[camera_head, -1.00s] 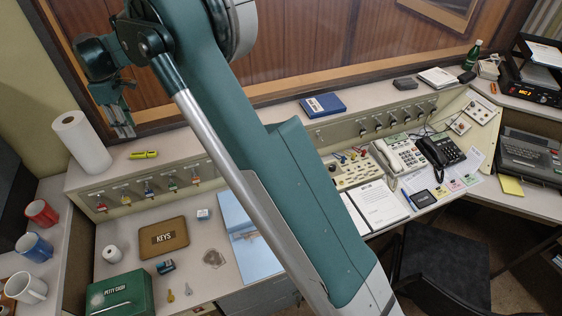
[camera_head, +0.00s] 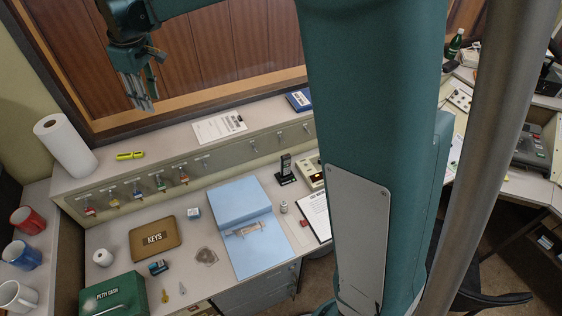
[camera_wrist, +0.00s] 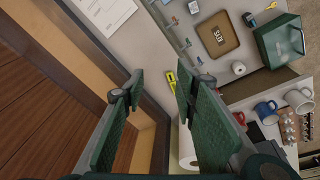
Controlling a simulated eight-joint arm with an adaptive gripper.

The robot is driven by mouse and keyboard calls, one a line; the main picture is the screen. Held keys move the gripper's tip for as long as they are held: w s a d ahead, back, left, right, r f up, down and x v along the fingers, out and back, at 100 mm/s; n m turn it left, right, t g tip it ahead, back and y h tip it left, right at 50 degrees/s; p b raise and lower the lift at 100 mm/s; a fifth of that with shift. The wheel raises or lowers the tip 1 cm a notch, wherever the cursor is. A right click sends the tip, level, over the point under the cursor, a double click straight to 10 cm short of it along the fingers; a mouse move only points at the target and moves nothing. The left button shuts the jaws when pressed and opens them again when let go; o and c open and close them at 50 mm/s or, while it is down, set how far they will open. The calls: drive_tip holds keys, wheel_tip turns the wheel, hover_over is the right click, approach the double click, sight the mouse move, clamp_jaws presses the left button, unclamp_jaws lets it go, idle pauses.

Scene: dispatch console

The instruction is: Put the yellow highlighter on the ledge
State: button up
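The yellow highlighter (camera_head: 130,156) lies on the ledge (camera_head: 180,142) below the wooden window frame, near the ledge's left end. It also shows in the wrist view (camera_wrist: 171,79), beyond my fingers and partly behind the right one. My gripper (camera_head: 144,98) is raised in front of the window panel, above and to the right of the highlighter and apart from it. In the wrist view my gripper (camera_wrist: 156,84) has its two green fingers spread, with nothing held between them.
A paper towel roll (camera_head: 66,146) stands at the ledge's left end. Below are key hooks, a keys tray (camera_head: 154,239) and a green cash box (camera_head: 113,297). Mugs stand at left.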

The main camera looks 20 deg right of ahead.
drive_tip(key=s+d+r+m+t, duration=0.1)
drive_tip(key=s+d+r+m, duration=0.15)
drive_tip(key=s+d, duration=0.6)
drive_tip(key=s+d+r+m+t, duration=0.2)
drive_tip(key=s+d+m, duration=0.1)
drive_tip(key=s+d, duration=0.6)
drive_tip(key=s+d+f+m+t, duration=0.1)
drive_tip(key=s+d+f, duration=0.3)
drive_tip(key=s, duration=0.6)
drive_tip(key=s+d+f+m+t, duration=0.1)
drive_tip(key=s+d+f+m, duration=0.3)
drive_tip(key=s, duration=0.7)
drive_tip(key=shift+s+d+h, duration=0.2)
drive_tip(key=shift+d+h, duration=0.1)
drive_tip(key=shift+d, duration=0.55)
